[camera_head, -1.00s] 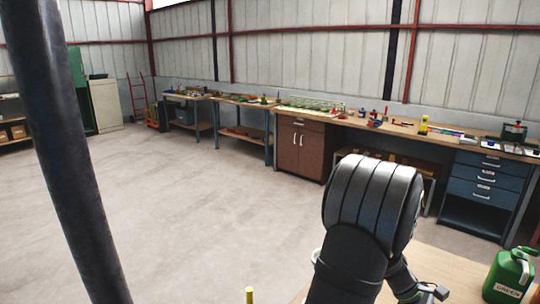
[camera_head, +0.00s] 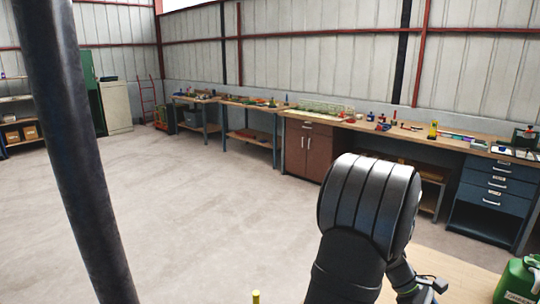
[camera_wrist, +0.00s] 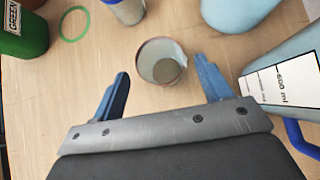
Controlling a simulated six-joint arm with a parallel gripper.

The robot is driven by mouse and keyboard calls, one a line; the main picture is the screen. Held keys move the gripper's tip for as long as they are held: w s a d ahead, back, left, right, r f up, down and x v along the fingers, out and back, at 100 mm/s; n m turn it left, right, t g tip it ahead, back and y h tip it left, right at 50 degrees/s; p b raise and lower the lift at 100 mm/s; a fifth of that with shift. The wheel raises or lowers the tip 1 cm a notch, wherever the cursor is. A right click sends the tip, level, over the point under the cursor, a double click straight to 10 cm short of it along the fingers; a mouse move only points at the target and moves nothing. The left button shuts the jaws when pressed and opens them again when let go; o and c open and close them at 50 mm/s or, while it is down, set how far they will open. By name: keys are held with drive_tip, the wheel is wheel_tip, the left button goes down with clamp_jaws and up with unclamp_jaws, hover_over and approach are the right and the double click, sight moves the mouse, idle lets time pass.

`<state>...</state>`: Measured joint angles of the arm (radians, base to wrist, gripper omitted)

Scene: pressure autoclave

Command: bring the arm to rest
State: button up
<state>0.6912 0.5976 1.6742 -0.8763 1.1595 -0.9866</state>
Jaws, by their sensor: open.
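My gripper (camera_wrist: 162,84) shows in the wrist view with its two blue fingers spread apart and nothing held. A small cup (camera_wrist: 161,61) with grey contents stands on the wooden table beyond and between the fingertips. I cannot tell how far the fingertips are from it. In the camera_head view my arm rises from the bottom edge, bends at a dark rounded joint and slopes down to the right. The fingers cannot be made out there.
A green container (camera_head: 519,283) stands on the wooden table (camera_head: 458,262); a green ring (camera_wrist: 74,23) lies near it. A large container with a ml scale (camera_wrist: 287,75) is close right of the gripper. A loaded workbench (camera_head: 460,147) lines the wall. Open floor (camera_head: 190,210) lies left.

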drive_tip(key=x, duration=0.3)
drive_tip(key=shift+s+d+f, duration=0.15)
drive_tip(key=shift+s+f, duration=0.1)
drive_tip(key=shift+f, duration=0.05)
wheel_tip(320, 180, up, 10)
drive_tip(key=s+a+m+t+y, duration=0.1)
drive_tip(key=s+a+m+y, duration=0.1)
drive_tip(key=m+y, duration=0.5)
drive_tip(key=s+a+m+t+y, duration=0.2)
drive_tip(key=m+y, duration=0.4)
drive_tip(key=m, duration=0.9)
drive_tip(key=shift+s+a+f+m+y, duration=0.3)
drive_tip(key=shift+s+a+y, duration=0.15)
drive_tip(key=shift+a, duration=0.4)
